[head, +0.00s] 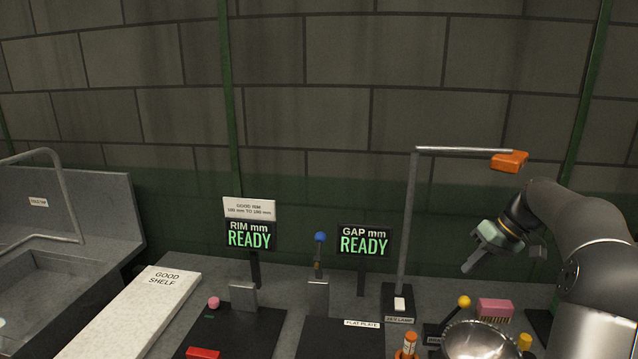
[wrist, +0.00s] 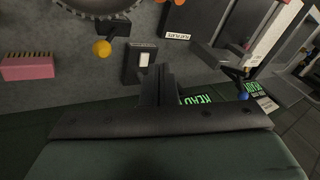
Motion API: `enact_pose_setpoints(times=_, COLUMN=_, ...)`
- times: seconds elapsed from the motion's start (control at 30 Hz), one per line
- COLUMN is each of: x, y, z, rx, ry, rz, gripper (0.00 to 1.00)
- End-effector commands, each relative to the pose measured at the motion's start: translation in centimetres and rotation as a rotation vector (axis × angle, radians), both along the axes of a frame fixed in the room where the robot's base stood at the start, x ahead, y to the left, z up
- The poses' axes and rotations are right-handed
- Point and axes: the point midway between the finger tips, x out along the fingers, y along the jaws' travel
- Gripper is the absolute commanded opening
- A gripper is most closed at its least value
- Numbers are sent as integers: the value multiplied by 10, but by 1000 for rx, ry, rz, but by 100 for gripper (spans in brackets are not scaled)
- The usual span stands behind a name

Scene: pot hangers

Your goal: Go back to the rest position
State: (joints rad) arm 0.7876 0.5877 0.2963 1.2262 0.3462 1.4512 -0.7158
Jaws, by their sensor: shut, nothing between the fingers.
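My gripper (head: 470,268) is in the head view at the right, raised above the back of the table, beside the lamp post. Its fingers are together with nothing held. In the wrist view the closed fingers (wrist: 158,85) point out over the table, clear of any object. My dark arm reaches in from the right edge of the head view.
The lamp post (head: 408,215) with its orange head (head: 509,160) stands close to my gripper. Below are a metal bowl (head: 478,342), a yellow ball knob (head: 464,301) and a pink block (head: 495,309). Two READY displays (head: 250,235) and the good shelf (head: 135,310) are further left.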

Motion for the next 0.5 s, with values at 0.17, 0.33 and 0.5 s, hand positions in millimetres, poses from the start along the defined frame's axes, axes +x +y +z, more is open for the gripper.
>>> enact_pose_setpoints(times=0.17, x=-51, y=121, z=4, rx=-173, ry=131, rz=-7, gripper=0)
enact_pose_setpoints(times=0.33, x=-142, y=197, z=-13, rx=-333, ry=183, rz=-58, gripper=0)
enact_pose_setpoints(times=0.5, x=-235, y=235, z=-45, rx=-427, ry=174, rz=-102, gripper=0)
